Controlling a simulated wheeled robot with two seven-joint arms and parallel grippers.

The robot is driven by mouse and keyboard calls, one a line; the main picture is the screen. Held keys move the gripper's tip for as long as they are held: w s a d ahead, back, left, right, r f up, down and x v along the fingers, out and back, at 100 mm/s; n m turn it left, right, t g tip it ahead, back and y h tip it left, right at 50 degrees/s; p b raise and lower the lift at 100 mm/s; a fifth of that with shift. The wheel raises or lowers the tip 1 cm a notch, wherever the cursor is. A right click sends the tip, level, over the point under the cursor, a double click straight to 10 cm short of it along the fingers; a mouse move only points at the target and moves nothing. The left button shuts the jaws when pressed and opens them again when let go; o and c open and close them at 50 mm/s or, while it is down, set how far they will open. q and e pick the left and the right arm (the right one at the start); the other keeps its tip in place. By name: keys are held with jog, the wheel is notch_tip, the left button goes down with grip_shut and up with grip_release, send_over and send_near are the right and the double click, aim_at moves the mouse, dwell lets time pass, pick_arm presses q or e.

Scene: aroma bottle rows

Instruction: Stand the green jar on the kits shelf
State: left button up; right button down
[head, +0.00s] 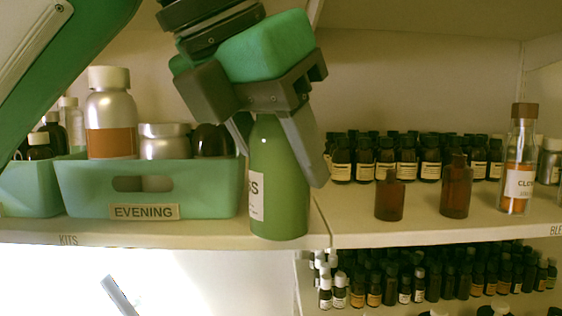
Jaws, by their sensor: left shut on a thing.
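The green jar (287,190) is upright, with a white label partly visible at its left side. My left gripper (281,150) reaches down from above and is shut on the jar's upper part, its fingers on either side. The jar's top is hidden by the gripper. The kits shelf (150,233) is the pale board at left with "KITS" on its front edge. The jar's base is at that shelf's right front, close to the edge. I cannot tell whether it touches the board.
A green "EVENING" crate (85,195) with bottles and a tin stands just left of the jar; another green crate (30,190) is further left. On the right shelf (345,235) stand two amber bottles (455,190), a corked bottle (518,165) and a dark bottle row (405,158).

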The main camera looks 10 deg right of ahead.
pick_arm(q)
jog(key=w+d+f+p, duration=0.1)
jog(key=w+p, duration=0.1)
jog(key=w, duration=0.2)
jog(key=w+f+p, duration=0.1)
jog(key=w+p, duration=0.1)
jog(key=w, duration=0.2)
jog(key=w+d+f+p, duration=0.1)
jog(key=w+p, duration=0.2)
jog(key=w, duration=0.1)
jog(key=shift+w+d, duration=0.15)
jog(key=shift+d, duration=0.15)
jog(key=shift+f, duration=0.3)
jog(key=o, duration=0.9)
jog(key=shift+f, duration=0.1)
jog(key=shift+c, duration=0.2)
